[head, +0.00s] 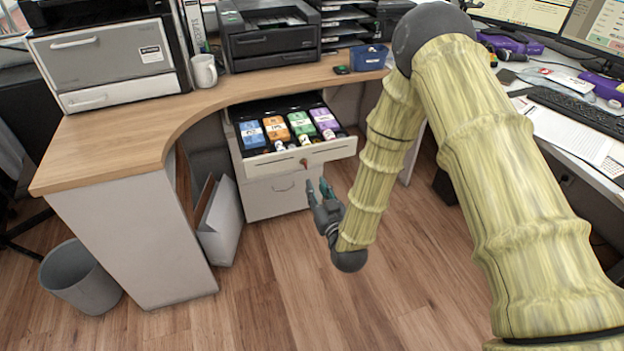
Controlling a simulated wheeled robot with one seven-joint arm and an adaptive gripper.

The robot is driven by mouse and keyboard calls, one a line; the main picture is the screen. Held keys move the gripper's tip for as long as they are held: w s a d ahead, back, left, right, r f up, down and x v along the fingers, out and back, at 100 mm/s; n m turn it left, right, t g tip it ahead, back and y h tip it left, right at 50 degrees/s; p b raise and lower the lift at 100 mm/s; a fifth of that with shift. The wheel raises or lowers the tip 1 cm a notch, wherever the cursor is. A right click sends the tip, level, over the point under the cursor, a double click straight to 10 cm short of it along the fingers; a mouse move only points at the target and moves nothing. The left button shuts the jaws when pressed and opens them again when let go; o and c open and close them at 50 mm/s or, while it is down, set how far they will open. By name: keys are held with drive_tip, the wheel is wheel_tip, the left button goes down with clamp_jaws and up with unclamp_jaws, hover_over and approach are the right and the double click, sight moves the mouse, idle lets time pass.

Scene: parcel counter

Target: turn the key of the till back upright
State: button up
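The till (318,154) is a pale drawer under the curved counter, pulled open. In it are blue, orange and purple bundles at the back and small rolls or coins in front. A small reddish key (304,163) sits in the till's front face; it is too small for me to tell its angle. My gripper (317,185) is in front of the drawer, below and slightly right of the key in the picture. Its two fingers point toward the till, spread with a gap between them and nothing held. I see no contact with the key.
A closed lower drawer (277,196) is below the till. A white folder (221,222) leans to its left, and a grey bin (81,279) stands on the floor. The counter (130,125) holds printers and a mug (204,71). The wooden floor in front is clear.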

drive_tip(key=shift+v, duration=1.35)
drive_tip(key=shift+f, duration=0.1)
drive_tip(key=s+d+f+m+g+h, duration=0.1)
drive_tip(key=s+d+f+g, duration=0.3)
drive_tip(key=s+f, duration=0.3)
drive_tip(key=s+d+f+g+h, duration=0.2)
drive_tip(key=s+d+f+g, duration=0.15)
drive_tip(key=s+f, duration=0.35)
drive_tip(key=s+d+f+m+g+h, duration=0.1)
drive_tip(key=s+d+f+g, duration=0.2)
drive_tip(key=s+d+f, duration=0.3)
drive_tip(key=s+d+f+m+g+h, duration=0.1)
drive_tip(key=s+d+f+g, duration=0.15)
drive_tip(key=s, duration=0.75)
drive_tip(key=s+d+f+m+g, duration=0.1)
drive_tip(key=s+d+g, duration=0.25)
drive_tip(key=s, duration=0.65)
wheel_tip(320, 180, up, 17)
drive_tip(key=p, duration=1.7)
drive_tip(key=shift+s+g+h, duration=0.15)
drive_tip(key=shift+g+h, duration=0.15)
drive_tip(key=shift+g, duration=0.05)
drive_tip(key=shift+a, duration=0.1)
drive_tip(key=shift+c, duration=0.4)
